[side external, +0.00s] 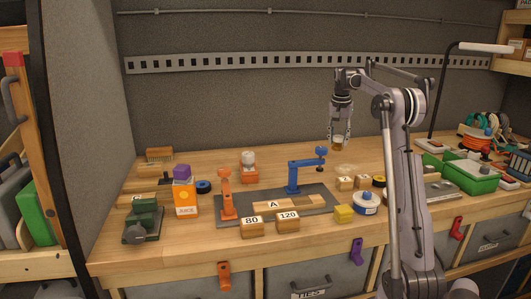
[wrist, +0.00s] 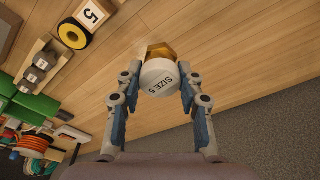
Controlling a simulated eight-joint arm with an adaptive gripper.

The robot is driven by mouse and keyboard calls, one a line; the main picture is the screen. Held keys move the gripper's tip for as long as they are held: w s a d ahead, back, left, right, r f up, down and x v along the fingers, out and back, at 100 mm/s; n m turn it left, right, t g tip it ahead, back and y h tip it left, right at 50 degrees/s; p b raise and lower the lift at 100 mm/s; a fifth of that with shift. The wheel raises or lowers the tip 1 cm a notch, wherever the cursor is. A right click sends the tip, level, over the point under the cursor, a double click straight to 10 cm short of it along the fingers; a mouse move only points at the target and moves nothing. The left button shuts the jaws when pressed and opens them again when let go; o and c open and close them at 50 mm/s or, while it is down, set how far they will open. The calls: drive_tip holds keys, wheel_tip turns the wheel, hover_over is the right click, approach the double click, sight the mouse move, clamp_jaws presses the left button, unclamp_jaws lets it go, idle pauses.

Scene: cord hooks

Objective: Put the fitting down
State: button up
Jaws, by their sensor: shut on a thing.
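The fitting (wrist: 159,78) has a white round face marked "SIZE 5" and a brass-coloured hex part (wrist: 162,51) beyond it. My gripper (wrist: 158,73) is shut on it, with one finger on each side. In the side external view, my gripper (side external: 340,134) points down and holds the fitting (side external: 338,147) above the back right part of the wooden bench (side external: 300,160). The fitting appears clear of the bench top.
A blue clamp-like stand (side external: 294,176) is left of and below my gripper. A green bin (side external: 470,178) is at right. Bare wood lies below the fitting.

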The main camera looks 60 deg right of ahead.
drive_tip(key=s+a+m, duration=0.1)
drive_tip(key=s+a, duration=0.7)
drive_tip(key=a, duration=0.5)
drive_tip(key=s+a+m, duration=0.1)
drive_tip(key=s+a, duration=0.7)
drive_tip(key=a, duration=0.4)
drive_tip(key=w+a+f, duration=0.1)
drive_tip(key=w+f, duration=0.1)
drive_tip(key=w, duration=0.1)
drive_tip(key=w+a+f, duration=0.1)
drive_tip(key=w+f, duration=0.2)
drive_tip(key=w, duration=0.1)
drive_tip(key=w+a+f, duration=0.2)
drive_tip(key=w, duration=0.1)
drive_tip(key=shift+w+a+f, duration=0.1)
drive_tip(key=shift+w+f, duration=0.1)
drive_tip(key=shift+w, duration=0.15)
drive_tip(key=shift+f, duration=1.95)
drive_tip(key=shift+f, duration=0.15)
drive_tip(key=o, duration=1.2)
